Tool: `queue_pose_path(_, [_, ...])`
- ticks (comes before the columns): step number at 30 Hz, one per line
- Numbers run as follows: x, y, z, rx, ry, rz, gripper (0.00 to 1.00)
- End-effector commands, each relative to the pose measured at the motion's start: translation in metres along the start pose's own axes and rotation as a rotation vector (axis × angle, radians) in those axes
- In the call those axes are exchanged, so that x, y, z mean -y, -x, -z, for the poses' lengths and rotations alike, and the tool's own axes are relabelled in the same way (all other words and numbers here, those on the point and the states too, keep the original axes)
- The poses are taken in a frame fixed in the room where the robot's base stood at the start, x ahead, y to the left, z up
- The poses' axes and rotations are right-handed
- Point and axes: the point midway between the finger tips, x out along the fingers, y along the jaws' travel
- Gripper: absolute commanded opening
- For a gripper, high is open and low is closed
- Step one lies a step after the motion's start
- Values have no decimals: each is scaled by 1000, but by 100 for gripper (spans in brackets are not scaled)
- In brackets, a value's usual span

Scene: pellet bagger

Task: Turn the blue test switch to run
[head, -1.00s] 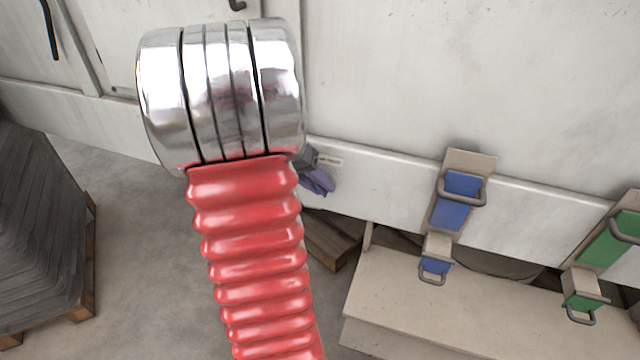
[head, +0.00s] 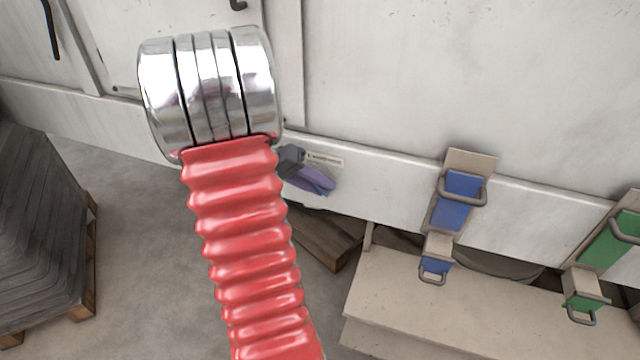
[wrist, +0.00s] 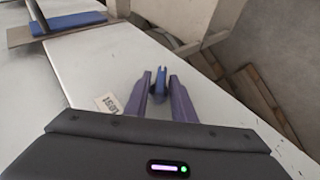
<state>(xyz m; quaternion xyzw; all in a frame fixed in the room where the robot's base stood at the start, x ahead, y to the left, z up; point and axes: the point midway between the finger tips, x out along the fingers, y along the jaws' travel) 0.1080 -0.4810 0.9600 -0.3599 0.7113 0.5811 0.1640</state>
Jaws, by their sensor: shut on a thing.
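The blue test switch (wrist: 161,78) shows in the wrist view as a narrow blue piece between the purple fingers of my gripper (wrist: 163,94). My gripper is shut on it, and the fingers hide most of the switch body. A small white label (wrist: 107,102) lies on the pale panel just left of the fingers; its lettering is too small to read surely. In the head view my gripper (head: 314,184) is at the lower wall ledge, partly behind my red arm; the switch itself is hidden there. I cannot tell which setting the switch points to.
Right of my gripper, a blue latch-like fitting (head: 451,214) and a green one (head: 607,240) with grey handles stand out from the wall. A beige platform (head: 430,310) lies below them. A stack of grey sheets (head: 40,230) on a pallet stands at left.

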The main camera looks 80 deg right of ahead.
Motion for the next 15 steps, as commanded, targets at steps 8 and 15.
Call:
queue_pose_path(8, [5, 0, -1, 1, 101, -231, 1])
queue_pose_path(15, [7, -2, -2, 3, 186, -435, 1])
